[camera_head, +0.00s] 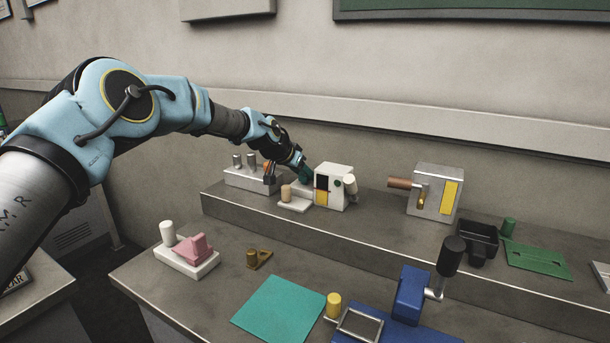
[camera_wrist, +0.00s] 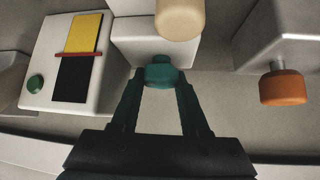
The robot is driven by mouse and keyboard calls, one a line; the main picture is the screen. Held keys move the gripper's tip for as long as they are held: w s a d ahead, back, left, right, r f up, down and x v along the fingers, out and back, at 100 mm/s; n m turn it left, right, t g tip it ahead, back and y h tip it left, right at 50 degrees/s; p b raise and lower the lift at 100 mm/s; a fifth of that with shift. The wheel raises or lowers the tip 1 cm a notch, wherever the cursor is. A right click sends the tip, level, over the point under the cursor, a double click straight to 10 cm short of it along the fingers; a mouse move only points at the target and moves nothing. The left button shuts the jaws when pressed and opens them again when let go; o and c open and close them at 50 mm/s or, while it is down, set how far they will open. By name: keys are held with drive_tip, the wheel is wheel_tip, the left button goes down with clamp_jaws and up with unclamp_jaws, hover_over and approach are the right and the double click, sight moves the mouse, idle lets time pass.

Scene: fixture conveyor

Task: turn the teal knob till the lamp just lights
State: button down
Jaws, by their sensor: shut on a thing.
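The teal knob (camera_wrist: 160,72) sits on the side of a small white block (camera_wrist: 150,40). My gripper (camera_wrist: 160,80) has one finger on each side of the knob and is shut on it; the fingers (camera_head: 304,170) hide most of the knob in the head view. A white box (camera_head: 345,178) beside it has a black and yellow panel (camera_wrist: 80,48) with a red bar across where the colours meet. A small dark green dome (camera_wrist: 35,83) on that box looks unlit. I cannot tell for certain whether this dome is the lamp.
A beige cylinder (camera_head: 286,192) stands close to the knob. An orange knob (camera_wrist: 283,88) on another white fixture is near my gripper. A grey box with a handle (camera_head: 438,192) stands farther right on the shelf. Several other fixtures occupy the lower bench.

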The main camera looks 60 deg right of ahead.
drive_tip(key=shift+s+f+n+t+b, duration=0.1)
drive_tip(key=shift+s+n+t+b, duration=0.05)
drive_tip(key=shift+n+t+b, duration=0.8)
drive_tip(key=shift+n+t, duration=0.05)
drive_tip(key=shift+n, duration=0.2)
drive_tip(key=shift+w, duration=0.2)
drive_tip(key=c, duration=0.7)
unclamp_jaws()
drive_tip(key=b+v, duration=0.3)
drive_tip(key=v, duration=0.8)
drive_tip(key=shift+b, duration=0.35)
